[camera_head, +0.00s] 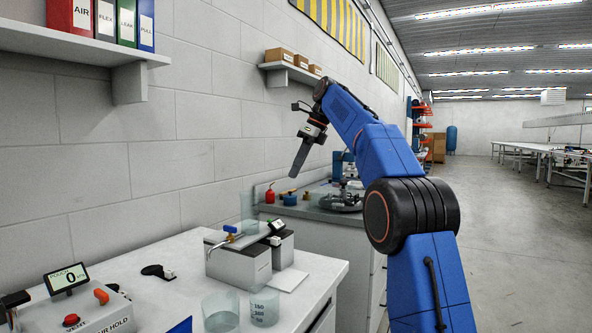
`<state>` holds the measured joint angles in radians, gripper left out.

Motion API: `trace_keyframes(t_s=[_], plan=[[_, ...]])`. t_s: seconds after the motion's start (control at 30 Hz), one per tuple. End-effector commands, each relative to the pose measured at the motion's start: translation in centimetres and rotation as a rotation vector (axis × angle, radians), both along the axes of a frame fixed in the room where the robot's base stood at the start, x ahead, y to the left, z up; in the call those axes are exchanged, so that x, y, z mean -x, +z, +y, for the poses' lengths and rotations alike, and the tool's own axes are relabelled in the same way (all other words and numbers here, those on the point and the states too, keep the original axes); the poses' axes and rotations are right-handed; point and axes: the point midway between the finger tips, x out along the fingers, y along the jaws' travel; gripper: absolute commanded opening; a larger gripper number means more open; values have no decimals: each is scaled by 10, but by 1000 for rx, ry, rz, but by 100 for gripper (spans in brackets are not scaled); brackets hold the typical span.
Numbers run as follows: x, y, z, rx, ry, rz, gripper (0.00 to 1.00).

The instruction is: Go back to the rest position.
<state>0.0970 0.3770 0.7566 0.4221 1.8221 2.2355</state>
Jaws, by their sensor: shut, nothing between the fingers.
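My gripper (300,160) hangs from the end of my blue arm, pointing down and slightly left. It is shut and empty, in the air in front of the wall, above the far end of the white bench (318,270). It touches nothing that I can see. The bench top lies below and to the left of it.
On the bench stand grey boxes with a tap (238,262), clear beakers (220,312), and a pressure device (75,308). A grey counter (310,212) behind holds a red bottle (270,193) and metal parts. Wall shelves (290,72) jut out. The floor at right (520,240) is clear.

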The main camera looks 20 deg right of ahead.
Motion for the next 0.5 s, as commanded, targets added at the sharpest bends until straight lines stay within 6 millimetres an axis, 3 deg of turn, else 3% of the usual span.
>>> trace_keyframes(t_s=[0.27, 0.5], plan=[[3, 0, 0, 5, 11, -7, 0], [41, -1, 4, 67, 156, -90, 0]])
